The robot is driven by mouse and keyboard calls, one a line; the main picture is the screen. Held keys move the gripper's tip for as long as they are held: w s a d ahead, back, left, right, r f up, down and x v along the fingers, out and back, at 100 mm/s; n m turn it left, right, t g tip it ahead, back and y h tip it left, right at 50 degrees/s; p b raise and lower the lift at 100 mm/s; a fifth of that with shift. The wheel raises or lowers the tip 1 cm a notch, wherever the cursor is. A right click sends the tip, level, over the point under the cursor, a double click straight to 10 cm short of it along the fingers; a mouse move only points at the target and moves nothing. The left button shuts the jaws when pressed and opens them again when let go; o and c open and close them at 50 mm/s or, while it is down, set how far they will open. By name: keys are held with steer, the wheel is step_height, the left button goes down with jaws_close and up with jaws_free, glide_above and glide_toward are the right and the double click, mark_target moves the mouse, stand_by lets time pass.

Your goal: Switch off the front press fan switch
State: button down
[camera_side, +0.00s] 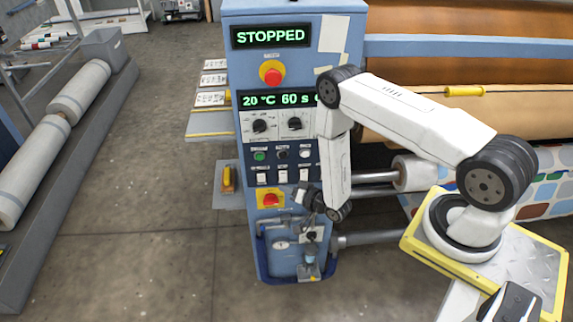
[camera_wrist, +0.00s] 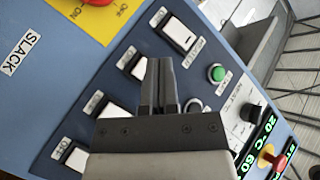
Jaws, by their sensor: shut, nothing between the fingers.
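A row of white rocker switches is set in the blue panel (camera_side: 243,188). In the wrist view they run diagonally: one rocker (camera_wrist: 180,34) at the top, one (camera_wrist: 134,65) beside the fingertips, one (camera_wrist: 99,104) partly behind my gripper, and one (camera_wrist: 75,156) at lower left. In the side view a left rocker (camera_side: 261,178) and a middle rocker (camera_side: 283,177) show. Their small labels are too unclear to tell which is the front press fan switch. My gripper (camera_wrist: 160,62) is shut and empty, its tips over the panel between rockers; contact cannot be told. It is small and dark in the side view (camera_side: 311,197).
A green button (camera_side: 259,155) sits above the rockers, with dials (camera_side: 260,125) and a lit display (camera_side: 266,100) higher. A red knob on a yellow plate (camera_side: 270,199) lies below. The top screen (camera_side: 270,36) reads STOPPED. Pipes and a gauge (camera_side: 281,245) stand underneath.

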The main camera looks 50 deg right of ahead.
steer(key=shift+w+d+f, duration=0.1)
steer(key=shift+w+d, duration=0.4)
steer(key=shift+d, duration=0.05)
steer(key=shift+w+d+f, duration=0.1)
steer(key=shift+w+d, duration=0.4)
stand_by(2.9)
steer(key=shift+s+a, duration=0.1)
steer(key=shift+a, duration=0.05)
steer(key=shift+s+a, duration=0.4)
steer(key=shift+s, duration=0.05)
steer(key=shift+a, duration=0.1)
stand_by(0.5)
steer(key=s+a, duration=0.1)
steer(key=s+a+r, duration=0.1)
steer(key=s+a, duration=0.1)
steer(key=shift+s+a, duration=0.15)
steer(key=shift+s, duration=0.1)
stand_by(0.4)
